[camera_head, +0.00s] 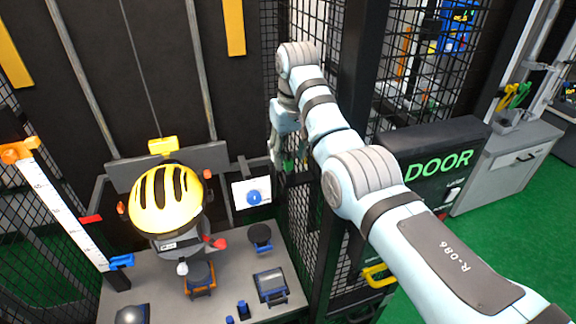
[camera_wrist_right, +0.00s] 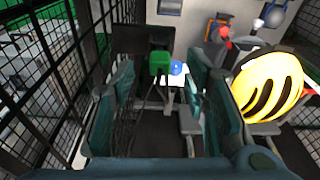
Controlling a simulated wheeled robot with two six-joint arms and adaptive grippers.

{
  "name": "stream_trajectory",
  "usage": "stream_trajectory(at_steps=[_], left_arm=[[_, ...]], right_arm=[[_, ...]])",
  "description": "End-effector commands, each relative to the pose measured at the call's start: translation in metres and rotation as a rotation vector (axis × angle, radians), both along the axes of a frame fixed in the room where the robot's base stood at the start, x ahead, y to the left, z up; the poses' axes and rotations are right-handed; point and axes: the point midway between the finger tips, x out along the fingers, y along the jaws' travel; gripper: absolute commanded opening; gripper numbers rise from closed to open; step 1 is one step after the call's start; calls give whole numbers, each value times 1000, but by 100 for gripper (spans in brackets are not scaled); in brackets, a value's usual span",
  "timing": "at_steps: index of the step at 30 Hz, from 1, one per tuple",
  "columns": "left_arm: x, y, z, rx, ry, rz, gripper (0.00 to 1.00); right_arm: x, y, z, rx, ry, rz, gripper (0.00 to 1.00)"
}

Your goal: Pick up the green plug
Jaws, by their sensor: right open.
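The green plug (camera_wrist_right: 159,62) shows in the right wrist view as a small green block between the two fingers of my right gripper (camera_wrist_right: 158,84), beyond their tips or near them. I cannot tell the exact depth. The fingers stand apart, with visible gaps on both sides of the plug. In the head view my right gripper (camera_head: 281,158) hangs beside the mesh wall, and a small patch of green (camera_head: 288,164) shows at its fingers, mostly hidden. My left gripper is in neither view.
A white panel with a blue knob (camera_head: 254,197) is close to the right gripper. A yellow striped helmet (camera_head: 166,200) stands over the grey table (camera_head: 229,273). A dark mesh wall and post (camera_head: 351,90) are tight beside my right arm. A DOOR box (camera_head: 437,160) stands at right.

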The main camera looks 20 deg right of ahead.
Motion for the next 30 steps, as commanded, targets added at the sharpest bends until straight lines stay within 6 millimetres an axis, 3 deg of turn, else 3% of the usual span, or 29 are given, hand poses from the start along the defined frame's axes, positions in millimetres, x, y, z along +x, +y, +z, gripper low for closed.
stream_trajectory(at_steps=[4, 11, 18, 30], left_arm=[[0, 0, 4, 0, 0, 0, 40], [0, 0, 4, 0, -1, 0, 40], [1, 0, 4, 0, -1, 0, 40], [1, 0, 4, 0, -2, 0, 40]], right_arm=[[3, 1, -23, 0, 2, 0, 42], [4, 1, -26, 0, -1, 0, 40], [4, 1, -26, 0, -1, 0, 2], [4, 0, -22, 0, -2, -1, 0]])
